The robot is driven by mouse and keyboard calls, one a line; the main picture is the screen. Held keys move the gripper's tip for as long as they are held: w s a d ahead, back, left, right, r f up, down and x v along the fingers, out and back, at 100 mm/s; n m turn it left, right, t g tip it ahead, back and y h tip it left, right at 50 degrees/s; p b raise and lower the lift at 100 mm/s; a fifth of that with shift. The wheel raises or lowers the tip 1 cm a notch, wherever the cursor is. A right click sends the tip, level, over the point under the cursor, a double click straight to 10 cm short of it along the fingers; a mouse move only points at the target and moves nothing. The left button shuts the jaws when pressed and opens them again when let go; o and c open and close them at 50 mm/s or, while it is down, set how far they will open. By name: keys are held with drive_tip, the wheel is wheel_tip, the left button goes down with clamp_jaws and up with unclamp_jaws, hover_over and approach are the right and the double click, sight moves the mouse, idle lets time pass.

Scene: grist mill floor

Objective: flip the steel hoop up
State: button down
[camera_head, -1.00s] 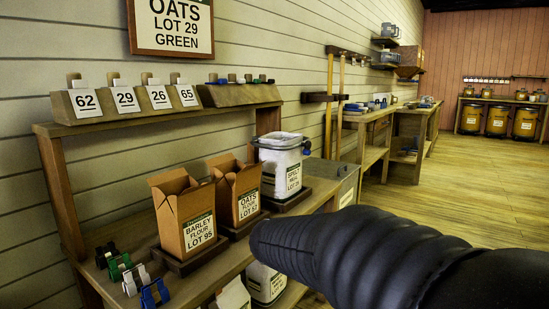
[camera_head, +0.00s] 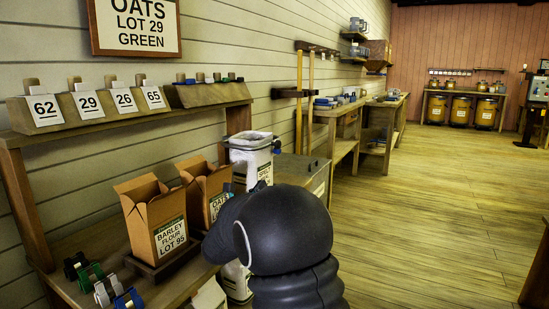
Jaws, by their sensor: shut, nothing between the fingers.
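I cannot clearly make out a steel hoop. A white spelt container (camera_head: 249,151) with a dark rim stands at the back end of the bench, and any hoop on it is too small to tell. My black-sleeved arm (camera_head: 285,235) rises at the bottom centre, in front of the bench end. It hides the lower part of the container and part of the oats box. My gripper does not show; the arm hides it. A small teal bit shows at the arm's upper left edge, and I cannot tell what it is.
A barley flour box (camera_head: 153,221) and an oats flour box (camera_head: 204,192) stand open on the bench. Several coloured clips (camera_head: 103,285) lie at its front. A numbered card rack (camera_head: 88,108) sits above. The plank floor (camera_head: 430,210) on the right is open.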

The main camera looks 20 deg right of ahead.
drive_tip(key=shift+d, duration=0.1)
drive_tip(key=a+r+p+x, duration=0.1)
drive_tip(key=r+x, duration=0.1)
drive_tip(key=x, duration=1)
drive_tip(key=shift+d+r, duration=0.2)
drive_tip(key=shift+r, duration=0.3)
drive_tip(key=shift+w, duration=0.1)
